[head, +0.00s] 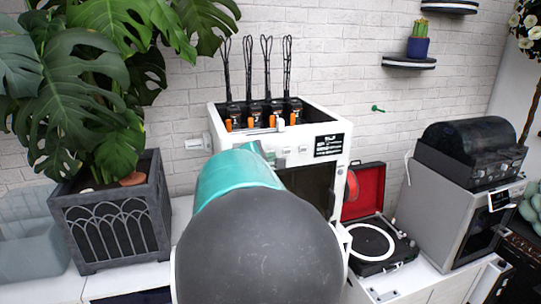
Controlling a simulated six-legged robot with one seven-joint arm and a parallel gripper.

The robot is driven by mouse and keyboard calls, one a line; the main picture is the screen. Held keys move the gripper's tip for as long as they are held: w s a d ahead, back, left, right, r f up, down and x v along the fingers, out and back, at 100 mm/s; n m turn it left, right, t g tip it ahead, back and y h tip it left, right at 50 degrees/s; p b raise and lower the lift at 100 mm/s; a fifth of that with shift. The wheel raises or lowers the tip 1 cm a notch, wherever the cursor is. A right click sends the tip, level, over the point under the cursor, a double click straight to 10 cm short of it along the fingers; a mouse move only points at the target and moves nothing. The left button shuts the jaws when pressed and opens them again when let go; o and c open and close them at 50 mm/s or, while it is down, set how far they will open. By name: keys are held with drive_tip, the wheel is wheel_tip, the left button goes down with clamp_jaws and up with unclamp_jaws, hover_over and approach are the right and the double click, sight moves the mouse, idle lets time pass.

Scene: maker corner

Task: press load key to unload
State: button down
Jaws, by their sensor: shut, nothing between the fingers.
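A white multi-bay machine (220,122) stands against the brick wall in the head view. Its upper front has a row of small pale keys (287,151) beside a dark label panel (328,145). I cannot read which key is the load key. My arm reaches toward this front and covers its lower left part. A small part of my gripper (265,153) shows past the teal link, just left of the visible keys. It is shut and empty; its fingertips are mostly hidden, and I cannot tell whether it touches a key.
Several black wire loops with orange parts (266,118) rise from the machine's top. A potted plant (112,215) stands left. An open red-lidded record player (372,243) and a grey cabinet with a dark-lidded device (470,150) stand right. A small shelf with a cactus (418,47) hangs above.

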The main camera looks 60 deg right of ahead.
drive_tip(key=shift+w, duration=0.1)
idle(0.5)
drive_tip(key=shift+s+a, duration=0.5)
drive_tip(key=shift+s, duration=0.1)
drive_tip(key=s+a, duration=0.3)
drive_tip(key=shift+s+a, duration=0.25)
idle(0.9)
